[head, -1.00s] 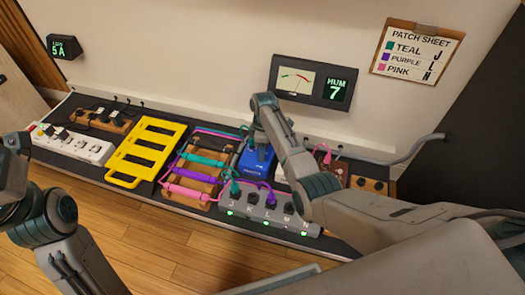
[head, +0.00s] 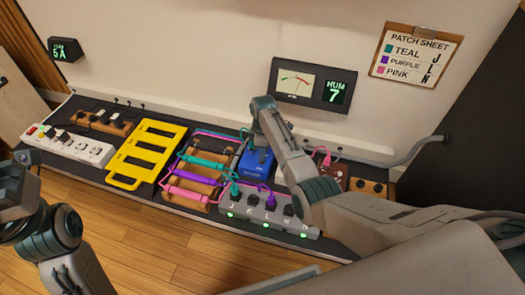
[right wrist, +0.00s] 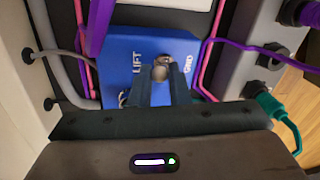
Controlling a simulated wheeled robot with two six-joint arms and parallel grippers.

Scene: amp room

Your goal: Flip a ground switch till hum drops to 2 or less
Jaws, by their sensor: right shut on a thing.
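A blue box (head: 256,160) stands on the dark bench board. In the right wrist view, the blue box (right wrist: 120,55) is marked LIFT on the left and GND on the right, with a round metal switch (right wrist: 160,73) between. My right gripper (right wrist: 160,88) is shut on this switch; the fingers hide its lower part. In the head view my right gripper (head: 257,147) reaches down onto the box. The hum display (head: 337,92) reads 7. Part of my left arm shows at the left edge; its jaws are not clear.
A grey strip (head: 262,207) with green lights and plugged teal and purple cables is in front of the box. A wooden cable rack (head: 193,190), yellow frame (head: 123,180) and white power strip (head: 95,150) lie to its left. A patch sheet (head: 417,55) hangs on the wall.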

